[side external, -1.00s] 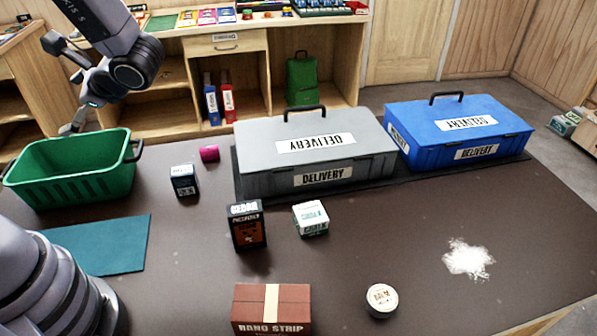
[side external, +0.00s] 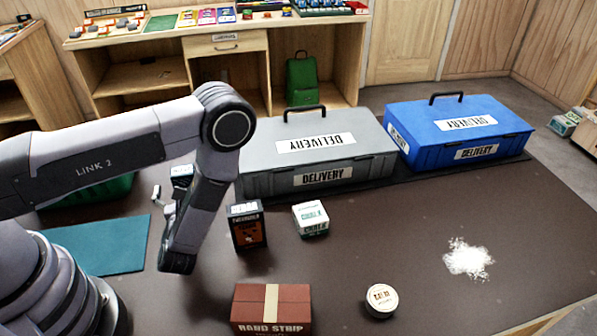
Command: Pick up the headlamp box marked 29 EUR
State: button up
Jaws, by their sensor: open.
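No 29 EUR mark is readable, so I cannot tell which box is the headlamp box. A small dark blue and white box (side external: 181,171) stands behind my arm, its lower part hidden. A black and orange box (side external: 247,228) stands upright right of my arm, in front of the grey case. My gripper (side external: 163,200) is partly hidden by my own wrist. It is open, with nothing seen in it, and appears just left of and below the blue and white box in the picture. The distance between them is unclear.
A white and green chalk box (side external: 311,219), a red-brown strip box (side external: 271,310) and a round tin (side external: 381,300) stand nearby. Grey (side external: 320,180) and blue (side external: 460,135) delivery cases stand behind. My arm mostly hides the green basket (side external: 95,190). White powder (side external: 468,259) lies right.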

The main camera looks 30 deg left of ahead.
aim_at(184, 185)
jog(key=f, duration=0.4)
jog(key=shift+w+a+f, duration=0.15)
jog(key=shift+a+f, duration=0.1)
jog(key=shift+x, duration=3.5)
jog(key=c, duration=1.3)
